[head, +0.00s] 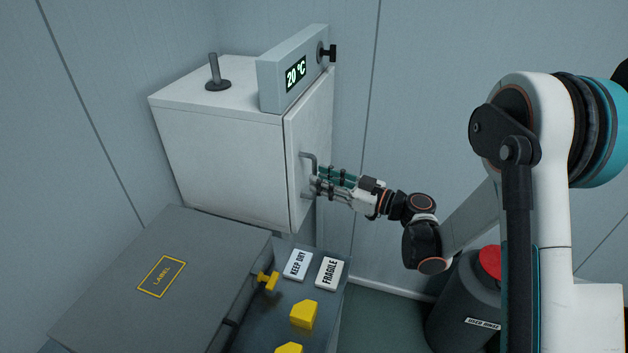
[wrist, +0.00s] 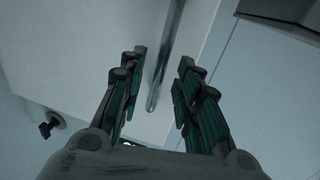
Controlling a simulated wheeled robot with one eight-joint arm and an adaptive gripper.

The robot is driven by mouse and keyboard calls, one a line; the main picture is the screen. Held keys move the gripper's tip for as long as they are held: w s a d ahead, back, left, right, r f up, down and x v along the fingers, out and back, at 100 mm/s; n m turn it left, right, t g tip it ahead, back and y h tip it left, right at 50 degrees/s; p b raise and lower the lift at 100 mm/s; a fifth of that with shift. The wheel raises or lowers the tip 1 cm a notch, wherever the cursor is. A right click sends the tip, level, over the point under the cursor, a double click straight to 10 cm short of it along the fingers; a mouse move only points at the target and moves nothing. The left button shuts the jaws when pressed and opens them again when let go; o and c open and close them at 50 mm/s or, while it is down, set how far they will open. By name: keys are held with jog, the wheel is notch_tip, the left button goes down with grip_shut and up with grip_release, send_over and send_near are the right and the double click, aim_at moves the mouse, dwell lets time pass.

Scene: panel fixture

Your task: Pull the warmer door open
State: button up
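The warmer is a white box with a door (head: 311,140) on its right-hand face, which looks closed in the head view. A grey bar handle (head: 313,160) stands out from the door. My gripper (head: 318,182) is at the handle, its fingers pointing at the door. In the wrist view the handle (wrist: 164,65) runs between the two fingers of my gripper (wrist: 160,85), with a gap on each side. The fingers are apart and do not look closed on the bar. The door panel (wrist: 95,65) fills the background there.
A display box (head: 295,75) reading 20 °C with a black knob (head: 328,53) sits on the warmer. A grey case (head: 120,280) and a bench with yellow pieces (head: 304,314) and label cards (head: 331,273) stand below. A dark bin (head: 465,305) with a red top is at right.

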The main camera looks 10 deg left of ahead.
aim_at(314, 194)
jog(key=shift+b+x, duration=0.3)
jog(key=shift+x, duration=1.3)
grip_shut()
